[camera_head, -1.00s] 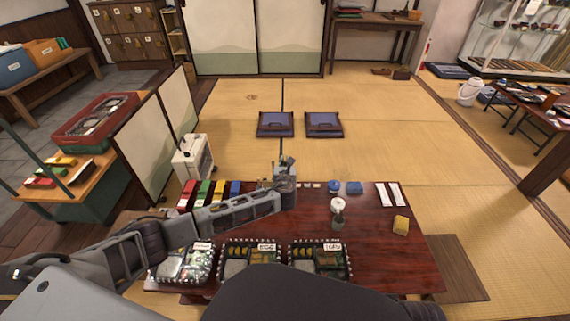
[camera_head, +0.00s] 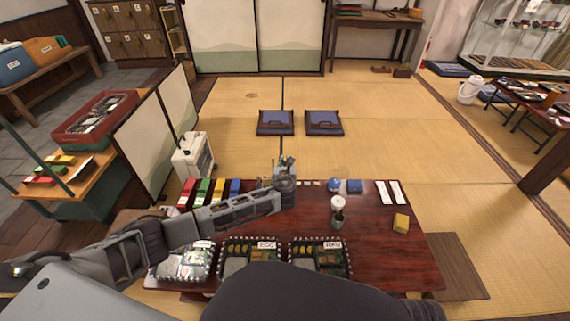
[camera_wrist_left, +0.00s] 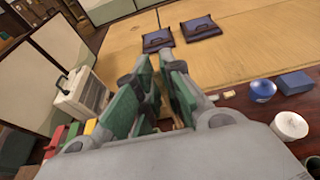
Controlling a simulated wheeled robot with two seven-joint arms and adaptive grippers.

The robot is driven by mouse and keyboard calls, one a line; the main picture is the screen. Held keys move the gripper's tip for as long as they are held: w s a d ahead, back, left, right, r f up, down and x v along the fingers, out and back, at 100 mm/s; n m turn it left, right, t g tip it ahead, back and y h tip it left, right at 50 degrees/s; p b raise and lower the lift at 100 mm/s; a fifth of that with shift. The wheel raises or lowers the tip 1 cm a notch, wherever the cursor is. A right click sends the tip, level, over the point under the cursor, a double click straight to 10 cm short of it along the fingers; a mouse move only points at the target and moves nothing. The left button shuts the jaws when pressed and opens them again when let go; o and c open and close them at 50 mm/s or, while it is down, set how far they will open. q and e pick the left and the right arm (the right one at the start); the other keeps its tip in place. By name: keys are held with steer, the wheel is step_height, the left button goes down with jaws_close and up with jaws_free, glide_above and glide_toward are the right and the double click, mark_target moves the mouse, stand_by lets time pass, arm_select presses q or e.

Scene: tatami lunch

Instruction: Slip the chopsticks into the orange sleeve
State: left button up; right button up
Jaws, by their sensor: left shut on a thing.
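My left gripper (camera_head: 283,166) is above the far edge of the dark red table (camera_head: 370,260). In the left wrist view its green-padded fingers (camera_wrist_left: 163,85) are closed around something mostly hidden. Brownish, thin bits (camera_wrist_left: 178,123) show low between the fingers, consistent with chopsticks, but I cannot make out their tips. I cannot pick out an orange sleeve; the area just behind and below the gripper is partly hidden by it. My right gripper is not in view.
Red (camera_head: 187,192), green (camera_head: 203,191), yellow (camera_head: 218,191) and blue (camera_head: 235,188) items stand left of the gripper. Bento boxes (camera_head: 319,257) line the near edge.

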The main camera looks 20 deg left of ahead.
arm_select(q)
steer(key=shift+f+b, duration=0.35)
steer(key=shift+f, duration=0.65)
stand_by(0.6)
steer(key=o, duration=0.7)
steer(key=shift+o, duration=0.2)
steer(key=o, duration=0.5)
steer(key=shift+s, duration=0.1)
steer(key=shift+v, duration=5.9)
